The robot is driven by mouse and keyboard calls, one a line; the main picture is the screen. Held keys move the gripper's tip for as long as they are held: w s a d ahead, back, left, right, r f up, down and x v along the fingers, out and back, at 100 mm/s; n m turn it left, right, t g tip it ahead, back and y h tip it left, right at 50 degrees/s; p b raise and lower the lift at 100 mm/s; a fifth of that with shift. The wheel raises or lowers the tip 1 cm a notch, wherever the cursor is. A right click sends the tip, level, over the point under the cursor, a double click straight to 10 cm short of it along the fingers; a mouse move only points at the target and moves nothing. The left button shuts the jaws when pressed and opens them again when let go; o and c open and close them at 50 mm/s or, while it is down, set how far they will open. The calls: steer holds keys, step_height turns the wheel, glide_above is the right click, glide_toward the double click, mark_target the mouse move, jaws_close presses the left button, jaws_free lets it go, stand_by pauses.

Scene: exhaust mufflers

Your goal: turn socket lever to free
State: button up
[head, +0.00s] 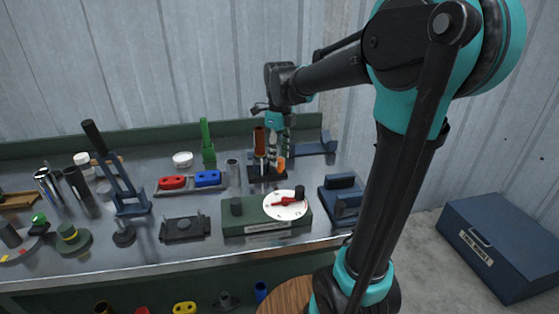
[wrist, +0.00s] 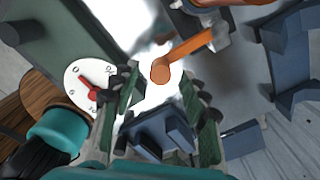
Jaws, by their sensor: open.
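An orange lever (wrist: 185,57) with a rounded end shows in the wrist view, and I take it to be the socket lever. Its rounded end lies between the fingertips of my gripper (wrist: 161,80), which are spread apart with bright bench showing around the end. I cannot tell whether either finger touches it. In the head view the orange lever (head: 281,164) shows small beside a dark socket block (head: 267,174) with a copper-coloured tube (head: 259,140). My gripper (head: 279,146) is open and points down over it. No free marking is readable on the socket.
A green box (head: 267,225) with a white dial (head: 286,206) and red pointer stands in front. A blue block fixture (head: 342,207) is right of it, with a blue stand (head: 315,147) behind. Red and blue parts sit in a tray (head: 190,189) at left.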

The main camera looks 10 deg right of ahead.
step_height(320, 180, up, 10)
steer(key=shift+f, duration=0.25)
stand_by(0.3)
